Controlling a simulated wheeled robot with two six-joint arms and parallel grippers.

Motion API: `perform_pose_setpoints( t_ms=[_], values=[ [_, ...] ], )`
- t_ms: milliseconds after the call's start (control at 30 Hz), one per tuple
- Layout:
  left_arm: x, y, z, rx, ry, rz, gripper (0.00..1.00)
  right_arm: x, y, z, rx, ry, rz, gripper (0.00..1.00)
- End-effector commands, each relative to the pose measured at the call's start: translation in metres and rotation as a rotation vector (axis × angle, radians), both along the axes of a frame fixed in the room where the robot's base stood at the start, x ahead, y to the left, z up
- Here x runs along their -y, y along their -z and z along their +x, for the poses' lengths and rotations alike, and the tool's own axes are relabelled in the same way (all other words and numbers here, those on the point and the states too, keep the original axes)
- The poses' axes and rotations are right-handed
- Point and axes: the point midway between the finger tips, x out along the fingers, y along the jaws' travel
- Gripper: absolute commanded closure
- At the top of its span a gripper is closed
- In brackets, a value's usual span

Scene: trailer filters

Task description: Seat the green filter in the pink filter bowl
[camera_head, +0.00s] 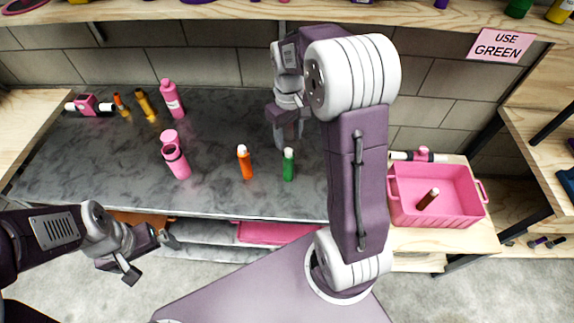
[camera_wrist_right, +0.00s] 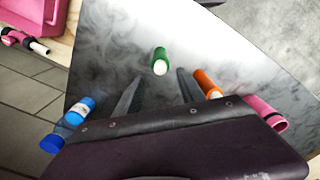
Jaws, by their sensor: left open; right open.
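The green filter (camera_head: 289,166), with a white end, stands on the grey countertop. The pink filter bowl (camera_head: 178,163) stands to its left with a dark opening at the top. My right gripper (camera_head: 290,122) is open and empty above the counter behind the green filter. In the right wrist view the green filter (camera_wrist_right: 161,55) shows just past the gap between the spread fingers (camera_wrist_right: 160,76), not gripped. The pink bowl (camera_wrist_right: 266,110) is partly cut off by the gripper body there. My left gripper (camera_head: 150,257) is open and empty before the counter's front edge.
An orange filter (camera_head: 246,165) stands between the bowl and the green filter. A pink bottle (camera_head: 173,102) and orange items are at the back left. A pink bin (camera_head: 450,213) holds a dark red filter (camera_head: 428,199). A blue bottle (camera_wrist_right: 75,117) is near the right gripper. A sign (camera_head: 499,46) reads "USE GREEN".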

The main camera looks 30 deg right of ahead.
Motion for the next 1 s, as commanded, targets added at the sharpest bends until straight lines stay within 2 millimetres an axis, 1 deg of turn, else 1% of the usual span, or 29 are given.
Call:
perform_pose_setpoints(
  t_ms=[67,133,300,400,633,667,700,767,800,833,1000],
  values=[
    [0.000,0.000,0.000,0.000,0.000,0.000,0.00,0.000,0.001,0.000,0.000,0.000,0.000,0.53],
    [0.000,0.000,0.000,0.000,0.000,0.000,0.00,-0.001,0.007,0.000,-0.002,0.000,0.001,0.53],
    [0.000,0.001,0.000,0.000,0.000,0.000,0.00,-0.003,0.040,0.000,-0.004,0.000,0.000,0.53],
    [0.000,0.002,0.000,0.000,0.000,0.000,0.00,-0.003,0.051,0.000,-0.003,0.000,0.000,0.53],
    [0.000,0.002,0.000,0.000,0.000,0.000,0.00,-0.003,0.053,0.000,0.000,0.000,0.000,0.53],
    [0.000,0.002,0.000,0.000,0.000,0.000,0.00,-0.003,0.053,0.000,0.000,0.000,0.000,0.59],
    [0.000,0.002,0.000,0.000,0.000,0.000,0.00,-0.003,0.053,0.000,0.000,0.000,0.000,0.70],
    [0.000,0.002,0.000,0.000,0.000,0.000,0.00,-0.003,0.053,0.000,0.000,0.000,0.000,0.87],
    [0.000,0.002,0.000,0.000,0.000,0.000,0.00,-0.003,0.052,0.000,0.000,0.000,0.000,0.98],
    [0.000,0.002,0.000,0.000,0.000,0.000,0.00,-0.003,0.052,0.000,0.000,0.000,0.000,1.00],
    [0.000,0.002,0.000,0.000,0.000,0.000,0.00,-0.003,0.052,0.000,0.000,0.000,0.000,1.00]
  ],
)
